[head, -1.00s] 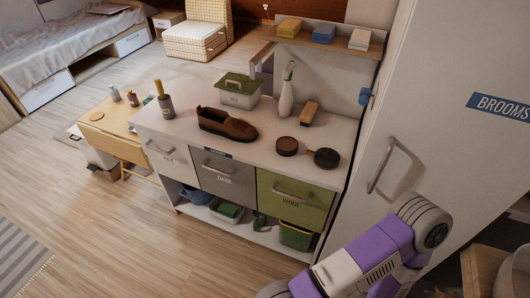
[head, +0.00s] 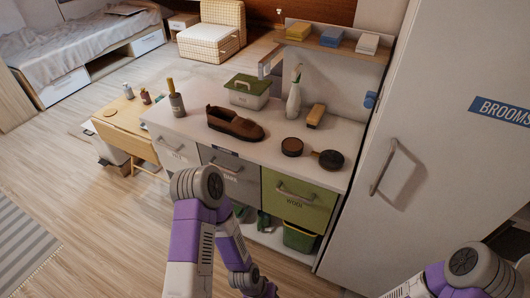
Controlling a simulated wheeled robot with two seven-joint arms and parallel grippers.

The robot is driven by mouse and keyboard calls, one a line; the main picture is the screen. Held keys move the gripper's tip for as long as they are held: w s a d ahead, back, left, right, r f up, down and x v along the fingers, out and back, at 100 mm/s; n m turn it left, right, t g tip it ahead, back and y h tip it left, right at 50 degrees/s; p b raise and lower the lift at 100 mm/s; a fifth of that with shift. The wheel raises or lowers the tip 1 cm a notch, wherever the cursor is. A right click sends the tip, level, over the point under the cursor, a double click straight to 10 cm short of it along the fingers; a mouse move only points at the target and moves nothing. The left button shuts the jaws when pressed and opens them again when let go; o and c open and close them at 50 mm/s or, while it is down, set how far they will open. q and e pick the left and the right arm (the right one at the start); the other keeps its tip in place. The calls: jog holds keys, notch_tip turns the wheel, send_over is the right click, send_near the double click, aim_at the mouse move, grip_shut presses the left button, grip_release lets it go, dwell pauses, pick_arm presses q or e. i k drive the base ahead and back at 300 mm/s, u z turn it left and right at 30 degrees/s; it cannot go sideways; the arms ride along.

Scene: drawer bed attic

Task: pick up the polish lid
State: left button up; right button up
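Two small round dark pieces lie side by side near the front right of the white counter (head: 285,158). The left one is a low round tin-like piece (head: 291,147) with a brown top. The right one is a darker disc (head: 329,160) with a brownish centre. I cannot tell for sure which is the polish lid. My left arm rises in front of the drawers, and my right arm shows at the lower right corner. Neither gripper's fingers are in view.
A brown shoe (head: 235,124), a green-lidded box (head: 247,92), a white spray bottle (head: 293,98), a brush (head: 315,115) and a dark bottle (head: 176,103) stand on the counter. A tall white cabinet (head: 440,140) bounds its right side.

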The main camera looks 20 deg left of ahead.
aim_at(330, 160)
jog(key=u, duration=0.9)
jog(key=i, duration=0.45)
